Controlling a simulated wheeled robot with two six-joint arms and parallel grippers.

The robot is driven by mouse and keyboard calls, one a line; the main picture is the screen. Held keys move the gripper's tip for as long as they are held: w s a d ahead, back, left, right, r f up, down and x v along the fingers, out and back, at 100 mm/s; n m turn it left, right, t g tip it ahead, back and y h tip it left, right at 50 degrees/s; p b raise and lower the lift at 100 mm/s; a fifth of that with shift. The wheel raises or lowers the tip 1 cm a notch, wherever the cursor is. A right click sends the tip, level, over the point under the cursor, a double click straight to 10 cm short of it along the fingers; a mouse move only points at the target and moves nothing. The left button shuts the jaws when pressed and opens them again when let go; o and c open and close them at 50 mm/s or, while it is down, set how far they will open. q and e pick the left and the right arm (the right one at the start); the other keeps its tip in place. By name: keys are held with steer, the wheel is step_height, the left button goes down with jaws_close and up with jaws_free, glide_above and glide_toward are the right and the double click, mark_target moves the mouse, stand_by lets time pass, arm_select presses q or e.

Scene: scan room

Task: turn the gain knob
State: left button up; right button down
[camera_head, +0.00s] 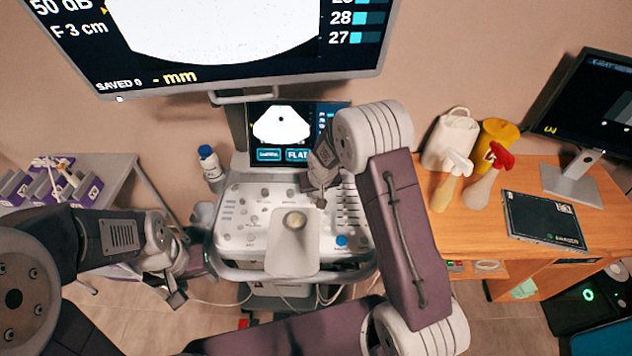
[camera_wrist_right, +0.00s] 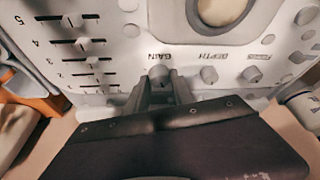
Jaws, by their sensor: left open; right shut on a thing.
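The gain knob (camera_wrist_right: 159,73) is a small grey knob beside the upside-down word GAIN on the white ultrasound control panel (camera_head: 236,240) in the right wrist view. My right gripper (camera_wrist_right: 158,88) is shut on it, one finger on either side. In the head view my right gripper (camera_head: 320,199) reaches down onto the upper right part of the panel, and the knob is hidden there. My left gripper (camera_head: 175,290) is open and empty, low at the left of the panel.
The depth knob (camera_wrist_right: 209,74) and another knob (camera_wrist_right: 252,74) sit beside the gain knob; sliders (camera_wrist_right: 90,60) lie on the other side. A capped bottle (camera_head: 210,165) stands behind the panel's left. A wooden desk (camera_head: 468,220) with spray bottles (camera_head: 487,180) is at the right.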

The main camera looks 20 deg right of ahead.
steer(key=shift+w+r+n+y+p, duration=0.25)
steer(key=shift+n+p, duration=0.35)
steer(key=shift+p, duration=2.7)
steer(key=shift+r+n+y+p, duration=0.25)
steer(key=shift+n+p, duration=0.35)
steer(key=shift+p, duration=2.7)
steer(key=shift+f+n+p, duration=0.3)
steer(key=shift+p, duration=0.75)
steer(key=shift+s+f, duration=0.1)
steer(key=c, duration=1.1)
jaws_free()
steer(key=shift+d, duration=0.1)
steer(key=shift+s, duration=0.1)
steer(key=b+v, duration=0.1)
steer(key=v, duration=0.8)
